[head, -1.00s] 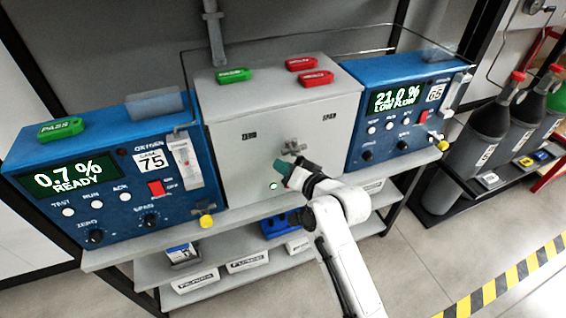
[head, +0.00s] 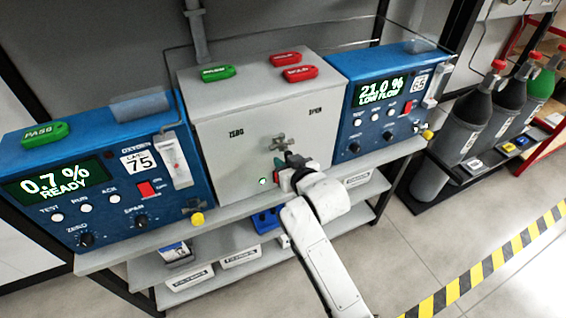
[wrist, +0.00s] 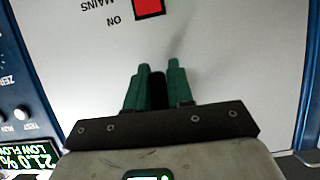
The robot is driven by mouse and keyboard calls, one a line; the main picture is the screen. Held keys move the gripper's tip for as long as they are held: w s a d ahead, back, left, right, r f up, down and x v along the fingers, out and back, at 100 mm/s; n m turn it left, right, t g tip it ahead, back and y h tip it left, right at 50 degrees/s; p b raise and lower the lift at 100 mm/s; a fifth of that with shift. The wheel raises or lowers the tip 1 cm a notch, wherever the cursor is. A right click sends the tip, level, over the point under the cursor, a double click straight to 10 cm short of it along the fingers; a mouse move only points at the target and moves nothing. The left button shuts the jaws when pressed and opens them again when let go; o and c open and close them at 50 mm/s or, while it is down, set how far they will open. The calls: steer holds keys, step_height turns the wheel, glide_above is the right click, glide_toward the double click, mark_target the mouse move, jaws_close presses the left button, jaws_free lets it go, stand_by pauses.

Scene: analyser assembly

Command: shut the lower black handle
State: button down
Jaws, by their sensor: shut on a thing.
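A grey cabinet (head: 225,135) stands between two blue analysers, with a metal valve fitting (head: 280,144) on its front. My gripper (head: 286,164) is at the front panel just below and right of this fitting, its green fingers partly hidden by the wrist. In the wrist view my gripper (wrist: 158,72) is closed on the lower black handle (wrist: 158,92), a dark piece showing between the two green fingers. In the head view the handle is hidden by my gripper, so its exact angle cannot be told.
Blue analysers stand left (head: 105,185) and right (head: 385,98) of the cabinet. A red mains switch (wrist: 148,8) shows in the wrist view. A lower shelf holds labelled boxes (head: 240,257). Gas cylinders (head: 470,125) stand at the right. The floor in front is open, with hazard tape (head: 490,265).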

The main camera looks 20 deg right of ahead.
steer(key=shift+d+f, duration=0.1)
stand_by(0.4)
steer(key=c, duration=1.1)
jaws_free()
steer(key=shift+s, duration=0.1)
steer(key=v, duration=1)
steer(key=shift+s+r, duration=0.25)
steer(key=shift+s, duration=0.05)
steer(key=s+d+f+g, duration=0.1)
steer(key=s+f+g, duration=0.3)
steer(key=s, duration=0.5)
steer(key=s+d+f+g, duration=0.2)
steer(key=s+f+g, duration=0.2)
steer(key=s, duration=0.6)
steer(key=s+d+f+g, duration=0.1)
steer(key=s+f+g, duration=0.3)
steer(key=s+f, duration=0.3)
steer(key=shift+s+d+f, duration=0.1)
steer(key=shift+s, duration=0.6)
steer(key=shift+s+d+f, duration=0.1)
steer(key=shift+s, duration=0.55)
